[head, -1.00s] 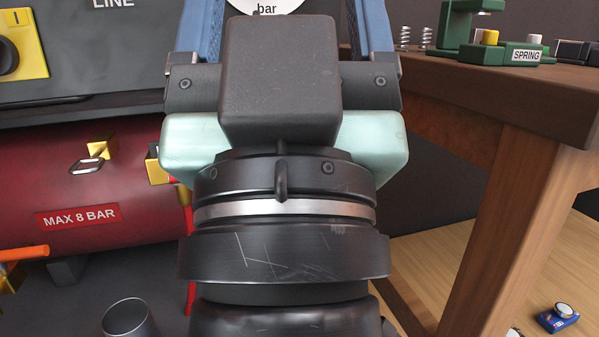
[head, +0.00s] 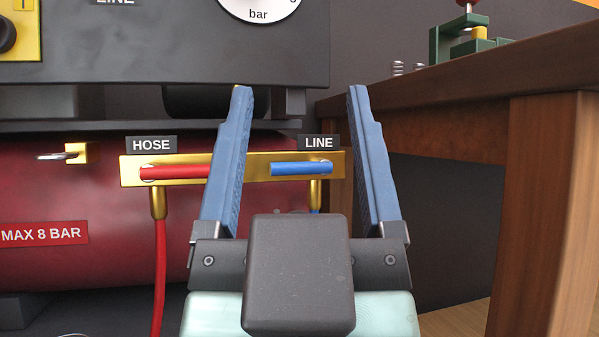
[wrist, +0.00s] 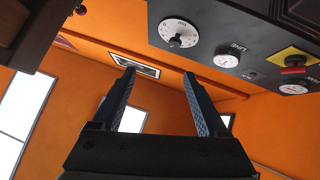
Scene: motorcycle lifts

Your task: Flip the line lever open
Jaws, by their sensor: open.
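The blue LINE lever (head: 300,168) lies level on a brass manifold (head: 262,168), pointing left from its pivot under the LINE label (head: 319,142). My gripper (head: 300,92) is open and empty. In the head view its blue fingers stand on either side of the blue lever, apart from it. The left finger hides the middle of the manifold. I cannot tell how far the fingers are in front of the lever. In the wrist view my gripper (wrist: 159,73) points up past the panel, and the lever is not visible there.
A red HOSE lever (head: 177,172) lies level on the manifold's left, with a red hose (head: 160,265) below. Behind is the red tank (head: 75,190). A dark gauge panel (head: 150,55) overhangs the manifold. A wooden bench (head: 470,85) stands close on the right.

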